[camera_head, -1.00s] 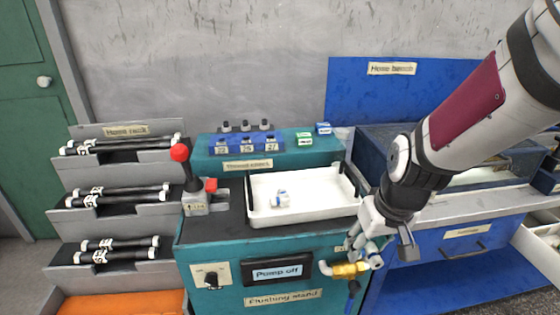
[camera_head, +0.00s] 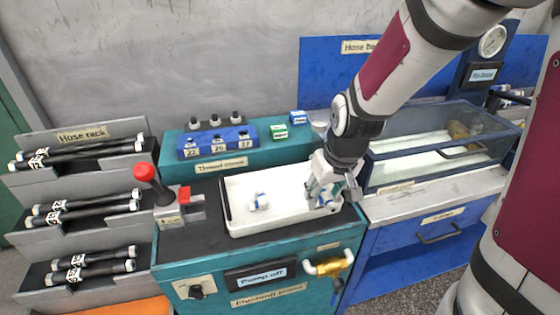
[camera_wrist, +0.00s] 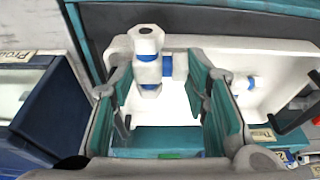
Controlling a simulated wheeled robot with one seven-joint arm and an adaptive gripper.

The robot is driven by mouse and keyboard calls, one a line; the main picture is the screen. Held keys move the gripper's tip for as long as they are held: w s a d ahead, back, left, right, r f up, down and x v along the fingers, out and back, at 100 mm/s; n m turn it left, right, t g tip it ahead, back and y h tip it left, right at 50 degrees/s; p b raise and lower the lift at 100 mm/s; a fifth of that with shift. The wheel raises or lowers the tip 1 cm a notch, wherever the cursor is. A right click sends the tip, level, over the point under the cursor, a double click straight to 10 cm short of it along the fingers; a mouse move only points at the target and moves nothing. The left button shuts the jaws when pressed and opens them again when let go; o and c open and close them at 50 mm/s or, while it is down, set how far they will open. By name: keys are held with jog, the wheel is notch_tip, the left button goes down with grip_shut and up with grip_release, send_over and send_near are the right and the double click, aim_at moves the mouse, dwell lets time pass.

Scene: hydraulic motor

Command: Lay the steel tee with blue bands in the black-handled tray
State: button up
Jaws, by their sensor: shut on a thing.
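The steel tee with blue bands (camera_wrist: 148,68) sits between the teal finger pads of my gripper (camera_wrist: 172,100) in the wrist view. In the head view my gripper (camera_head: 323,192) is over the right end of the white tray (camera_head: 285,218), shut on the tee, which is mostly hidden by the fingers. Whether the tee touches the tray floor I cannot tell. One black handle (camera_head: 227,211) shows at the tray's left end. Another pale fitting with blue (camera_head: 259,201) lies in the tray, left of my gripper; it also shows in the wrist view (camera_wrist: 251,84).
The tray stands on the flushing stand (camera_head: 180,240). A red-knobbed lever (camera_head: 145,173) stands left of it, and a blue block with pegs (camera_head: 217,142) behind. A glass-sided tank (camera_head: 430,145) is close on the right.

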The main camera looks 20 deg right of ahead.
jog(key=w+a, duration=0.1)
jog(key=w, duration=0.1)
jog(key=w+a, duration=0.1)
jog(key=w, duration=0.2)
jog(key=w+a+b, duration=0.1)
jog(key=w, duration=0.2)
jog(key=shift+w+a+f, duration=0.1)
jog(key=shift+w+f, duration=0.05)
jog(key=shift+f, duration=0.25)
jog(key=shift+f+b, duration=0.4)
jog(key=shift+f, duration=1.3)
jog(key=shift+f, duration=0.1)
jog(key=o, duration=1.3)
jog(key=shift+f, duration=0.1)
jog(key=p+v, duration=0.2)
jog(key=v, duration=0.9)
jog(key=shift+g, duration=0.6)
jog(key=s+r, duration=0.3)
jog(key=s, duration=0.6)
jog(key=s+r, duration=0.3)
jog(key=s, duration=0.7)
jog(key=s+r, duration=0.3)
jog(key=s, duration=0.7)
jog(key=shift+a, duration=0.1)
